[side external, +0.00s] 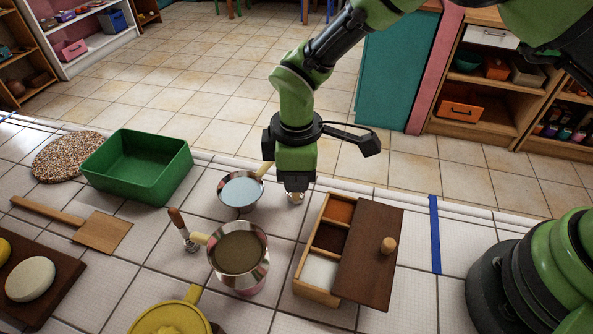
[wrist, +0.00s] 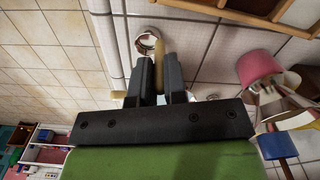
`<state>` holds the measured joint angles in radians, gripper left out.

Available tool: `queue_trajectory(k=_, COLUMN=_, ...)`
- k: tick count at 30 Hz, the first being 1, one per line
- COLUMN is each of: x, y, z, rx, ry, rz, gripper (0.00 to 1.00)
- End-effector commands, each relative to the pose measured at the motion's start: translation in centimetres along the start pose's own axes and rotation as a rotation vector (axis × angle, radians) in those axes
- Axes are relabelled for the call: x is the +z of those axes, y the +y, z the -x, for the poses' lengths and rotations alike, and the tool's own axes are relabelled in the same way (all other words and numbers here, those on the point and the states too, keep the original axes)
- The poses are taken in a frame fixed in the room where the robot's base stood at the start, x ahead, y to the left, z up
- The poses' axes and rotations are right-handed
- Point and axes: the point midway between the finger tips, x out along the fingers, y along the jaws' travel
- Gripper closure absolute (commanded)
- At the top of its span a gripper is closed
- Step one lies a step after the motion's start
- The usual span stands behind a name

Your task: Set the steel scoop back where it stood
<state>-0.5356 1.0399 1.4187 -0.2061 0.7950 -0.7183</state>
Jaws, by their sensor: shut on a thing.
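My gripper (side external: 295,187) points down over the tiled counter, just left of the wooden compartment box. It is shut on the light wooden handle of the steel scoop (wrist: 146,40). In the wrist view the handle runs between the two fingers and the round steel bowl shows past the fingertips. In the side view only a small part of the scoop (side external: 296,198) shows below the jaws. It is close to the counter, but I cannot tell whether it touches it.
The compartment box (side external: 308,266) has a brown lid (side external: 366,262) set askew. A pan with pale blue content (side external: 241,191) is left of my gripper; a pot with brown content (side external: 239,254) is nearer. A green tub (side external: 137,171) stands further left. A brown-handled tool (side external: 183,229) lies beside the pot.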

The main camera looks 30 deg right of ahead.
Motion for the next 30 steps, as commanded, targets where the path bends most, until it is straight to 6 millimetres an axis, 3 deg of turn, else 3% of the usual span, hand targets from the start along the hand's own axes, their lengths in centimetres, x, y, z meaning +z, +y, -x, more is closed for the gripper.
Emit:
queue_trajectory(k=5, x=0.0, y=0.0, z=-0.3, rx=0.000, ry=0.001, rz=0.000, gripper=1.00)
queue_trajectory(k=6, x=0.0, y=0.0, z=-0.3, rx=0.001, ry=0.001, rz=0.000, gripper=0.85)
queue_trajectory(k=10, x=0.0, y=0.0, z=-0.3, rx=0.001, ry=0.001, rz=0.000, gripper=0.58)
queue_trajectory(k=20, x=0.0, y=0.0, z=0.0, rx=0.001, ry=0.001, rz=0.000, gripper=0.58)
queue_trajectory(k=30, x=0.0, y=0.0, z=2.9, rx=0.002, ry=0.002, rz=0.001, gripper=0.58)
